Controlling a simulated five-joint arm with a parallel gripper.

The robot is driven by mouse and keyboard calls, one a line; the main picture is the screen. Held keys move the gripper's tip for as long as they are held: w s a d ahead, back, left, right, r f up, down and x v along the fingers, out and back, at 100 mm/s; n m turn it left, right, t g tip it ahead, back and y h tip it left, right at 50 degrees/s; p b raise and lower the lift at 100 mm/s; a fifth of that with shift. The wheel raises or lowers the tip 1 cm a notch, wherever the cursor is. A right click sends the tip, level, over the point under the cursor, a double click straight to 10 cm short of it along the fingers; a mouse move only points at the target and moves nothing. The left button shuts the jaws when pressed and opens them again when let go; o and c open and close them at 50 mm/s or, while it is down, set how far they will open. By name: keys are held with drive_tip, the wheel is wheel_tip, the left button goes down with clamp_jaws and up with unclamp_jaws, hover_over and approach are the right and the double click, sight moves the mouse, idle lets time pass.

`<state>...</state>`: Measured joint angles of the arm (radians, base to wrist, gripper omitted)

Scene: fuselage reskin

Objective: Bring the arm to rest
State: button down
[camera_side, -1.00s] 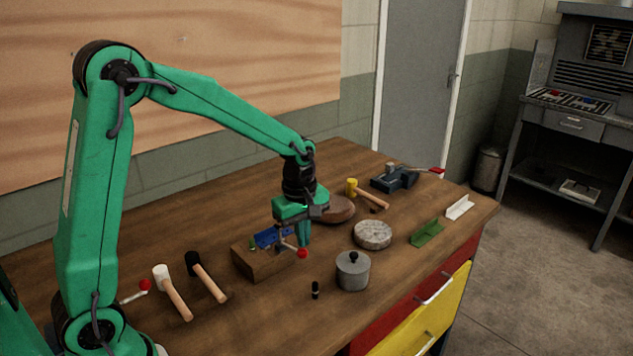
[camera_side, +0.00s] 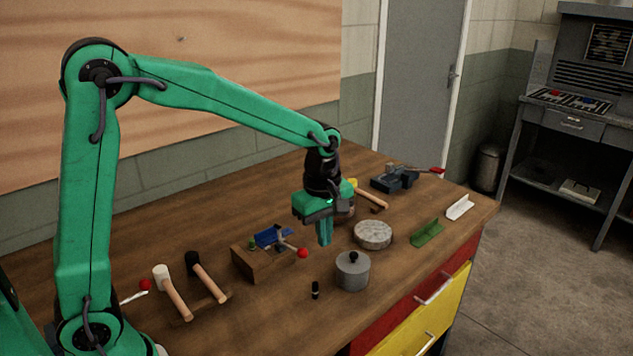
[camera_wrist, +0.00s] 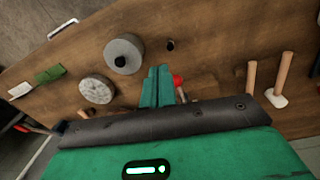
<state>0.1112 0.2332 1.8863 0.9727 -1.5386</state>
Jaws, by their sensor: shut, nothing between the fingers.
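My gripper (camera_side: 325,232) is green and points down above the middle of the wooden workbench (camera_side: 215,225). Its fingers are together with nothing between them; they also show together in the wrist view (camera_wrist: 158,78). It hangs to the right of the wooden block with a blue part and a red-knobbed clamp (camera_side: 262,255), and left of the round pale disc (camera_side: 373,235). The arm is bent at the elbow and stretched out over the bench. The brown rounded thing behind the gripper is mostly hidden.
A lidded grey pot (camera_side: 353,271) and a small black cylinder (camera_side: 315,290) stand in front. Two mallets (camera_side: 206,277) lie at left. A yellow-headed hammer (camera_side: 372,196) and a vise (camera_side: 394,180) are behind. Green (camera_side: 427,233) and white (camera_side: 460,207) angle pieces lie at right.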

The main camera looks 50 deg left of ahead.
drive_tip(key=shift+d, duration=1)
drive_tip(key=shift+r, duration=0.1)
drive_tip(key=s+a+r+m+t, duration=0.1)
drive_tip(key=s+a+r+m, duration=0.1)
drive_tip(key=s+m, duration=0.3)
drive_tip(key=s+a+r+m+t, duration=0.2)
drive_tip(key=s+r+m, duration=0.1)
drive_tip(key=s+m, duration=0.3)
drive_tip(key=s+a+r+m+t, duration=0.2)
drive_tip(key=s+m, duration=0.3)
drive_tip(key=s, duration=0.3)
drive_tip(key=shift+s+a+r, duration=0.25)
drive_tip(key=shift+a+r, duration=0.1)
drive_tip(key=shift+r, duration=0.45)
